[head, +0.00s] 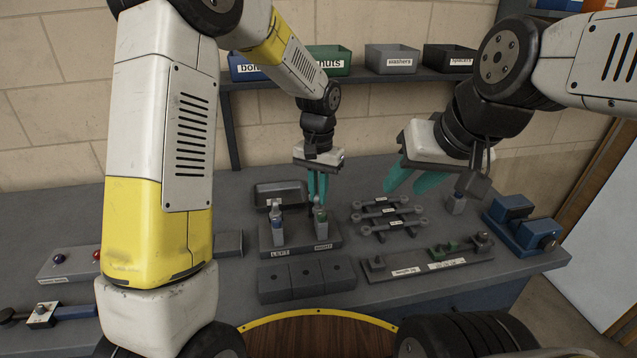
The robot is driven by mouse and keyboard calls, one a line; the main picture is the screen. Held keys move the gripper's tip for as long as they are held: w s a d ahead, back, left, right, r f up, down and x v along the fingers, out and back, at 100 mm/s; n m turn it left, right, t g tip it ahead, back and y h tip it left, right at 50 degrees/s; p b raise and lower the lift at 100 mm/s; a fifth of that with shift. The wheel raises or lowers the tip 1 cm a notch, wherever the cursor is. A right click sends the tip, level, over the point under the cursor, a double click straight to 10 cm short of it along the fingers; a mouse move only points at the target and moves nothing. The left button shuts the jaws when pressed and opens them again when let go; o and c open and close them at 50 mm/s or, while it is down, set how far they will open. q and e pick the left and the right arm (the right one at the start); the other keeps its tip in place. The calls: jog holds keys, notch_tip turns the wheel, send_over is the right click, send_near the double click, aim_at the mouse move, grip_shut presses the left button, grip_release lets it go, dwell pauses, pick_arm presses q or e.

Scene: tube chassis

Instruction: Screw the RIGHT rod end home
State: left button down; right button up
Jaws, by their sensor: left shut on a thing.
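The dark fixture block (300,246) stands mid-bench with two posts, marked LEFT and RIGHT at its front. The left rod end (275,210) stands upright on its post with a blue part below it. The right rod end (321,214) stands at the other post with a green part. My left gripper (318,198) points straight down over the right post, its teal fingers shut on the right rod end and partly hiding it. How far it is threaded in is too small to tell. My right gripper (416,186) is raised to the right, tilted, its teal fingers apart and empty.
A rack of linked rods (388,213) lies right of the fixture, with a long labelled gauge plate (430,262) in front. A blue vise (524,226) stands at the right edge. A dark block with holes (306,279) lies before the fixture. Labelled bins (392,58) fill the back shelf.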

pick_arm(q)
jog(key=shift+w+r+m, duration=0.1)
jog(key=shift+m, duration=0.2)
jog(key=m, duration=0.4)
jog(key=shift+m, duration=0.6)
jog(key=m, duration=0.2)
jog(key=shift+m, duration=1.6)
